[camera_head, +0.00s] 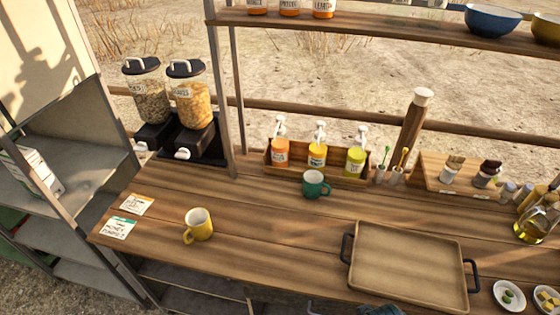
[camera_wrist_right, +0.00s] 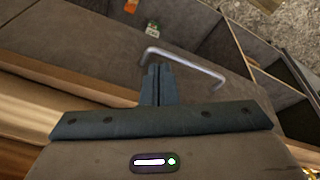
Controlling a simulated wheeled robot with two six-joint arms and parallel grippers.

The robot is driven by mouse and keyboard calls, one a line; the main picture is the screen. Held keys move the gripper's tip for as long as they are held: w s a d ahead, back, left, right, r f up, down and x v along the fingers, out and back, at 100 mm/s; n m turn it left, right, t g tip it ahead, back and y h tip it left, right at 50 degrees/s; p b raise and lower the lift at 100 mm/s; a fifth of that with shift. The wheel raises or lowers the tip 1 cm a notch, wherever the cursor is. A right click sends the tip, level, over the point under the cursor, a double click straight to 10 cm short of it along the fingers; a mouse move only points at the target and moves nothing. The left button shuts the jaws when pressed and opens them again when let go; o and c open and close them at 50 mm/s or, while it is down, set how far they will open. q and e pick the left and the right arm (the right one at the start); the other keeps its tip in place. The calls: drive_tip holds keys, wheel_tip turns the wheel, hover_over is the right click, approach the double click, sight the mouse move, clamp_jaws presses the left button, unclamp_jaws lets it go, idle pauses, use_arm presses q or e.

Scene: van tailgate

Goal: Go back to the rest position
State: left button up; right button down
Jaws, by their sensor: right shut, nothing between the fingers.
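My right gripper (camera_wrist_right: 156,72) is shut and empty in the right wrist view, its two dark fingers pressed together. Behind the fingertips a bent metal handle (camera_wrist_right: 186,62) shows; I cannot tell how far the fingers are from it. In the head view a small dark blue-grey piece shows at the bottom edge, below the tray; it may be part of my right gripper, but too little is visible to tell. My left gripper is in neither view.
The wooden counter (camera_head: 260,232) holds a yellow mug (camera_head: 198,225), a green mug (camera_head: 315,184), a tray (camera_head: 408,262) with black handles, a rack of pump bottles (camera_head: 317,155), and two dispensers (camera_head: 190,95). Bare counter lies between the yellow mug and tray. Grey shelves (camera_head: 80,130) stand left.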

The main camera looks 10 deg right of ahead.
drive_tip(key=s+d+f+g+b, duration=0.1)
drive_tip(key=s+f+b, duration=0.2)
drive_tip(key=f, duration=1.3)
drive_tip(key=s+d+f+b, duration=0.1)
drive_tip(key=s+f+b, duration=0.2)
drive_tip(key=f, duration=1.2)
drive_tip(key=s+f+b, duration=0.4)
drive_tip(key=s+f, duration=1.1)
drive_tip(key=f, duration=0.2)
drive_tip(key=shift+s+d+g+b, duration=0.2)
drive_tip(key=shift+d+g+b, duration=0.2)
drive_tip(key=shift+d, duration=0.05)
